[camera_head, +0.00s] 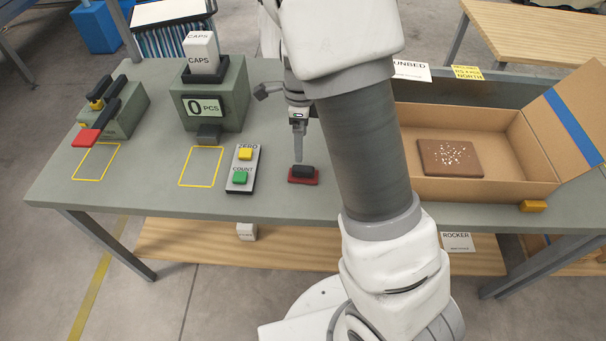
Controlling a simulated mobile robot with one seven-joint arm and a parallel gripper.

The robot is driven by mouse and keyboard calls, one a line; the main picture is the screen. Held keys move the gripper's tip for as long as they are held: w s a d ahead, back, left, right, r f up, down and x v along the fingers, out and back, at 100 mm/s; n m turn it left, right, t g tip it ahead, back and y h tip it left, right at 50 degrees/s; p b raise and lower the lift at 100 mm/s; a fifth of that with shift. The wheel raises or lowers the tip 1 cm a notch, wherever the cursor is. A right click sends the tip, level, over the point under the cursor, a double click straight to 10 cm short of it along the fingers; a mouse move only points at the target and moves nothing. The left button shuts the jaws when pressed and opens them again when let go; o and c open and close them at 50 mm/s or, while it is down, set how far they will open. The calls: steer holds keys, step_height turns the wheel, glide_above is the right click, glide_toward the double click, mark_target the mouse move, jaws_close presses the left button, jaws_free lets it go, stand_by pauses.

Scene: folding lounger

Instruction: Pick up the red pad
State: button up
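A small red pad (303,180) lies on the grey-green workbench (270,205), with a black block (303,171) on its top. My gripper (300,157) points down just above and behind this pad. Only one grey finger shows clearly, seen edge-on, so I cannot tell whether it is open or shut. No gap or contact with the black block can be made out. Another flat red piece (86,138) sits at the front of the green lever device (122,112) at the far left.
A counter (215,105) marked "0 PCS" and a button panel (242,169) stand left of my gripper. Right of my arm is an open cardboard box (455,190) holding a brown slab (450,158). Yellow outlines mark bare bench. My arm hides the bench middle.

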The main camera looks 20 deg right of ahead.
mark_target(301, 167)
step_height(301, 167, down, 5)
steer(key=shift+f+b, duration=0.1)
steer(key=shift+b, duration=0.25)
steer(key=shift+s+f+b, duration=0.2)
steer(key=shift+f+b, duration=0.1)
steer(key=shift+f, duration=1.05)
steer(key=shift+s+f+b, duration=0.2)
steer(key=shift+f+b, duration=0.05)
steer(key=shift+f, duration=1.05)
steer(key=shift+c, duration=0.3)
jaws_close()
step_height(301, 167, up, 10)
steer(key=shift+r+p, duration=0.1)
steer(key=shift+p, duration=0.9)
steer(key=c, duration=0.6)
jaws_free()
steer(key=c, duration=0.6)
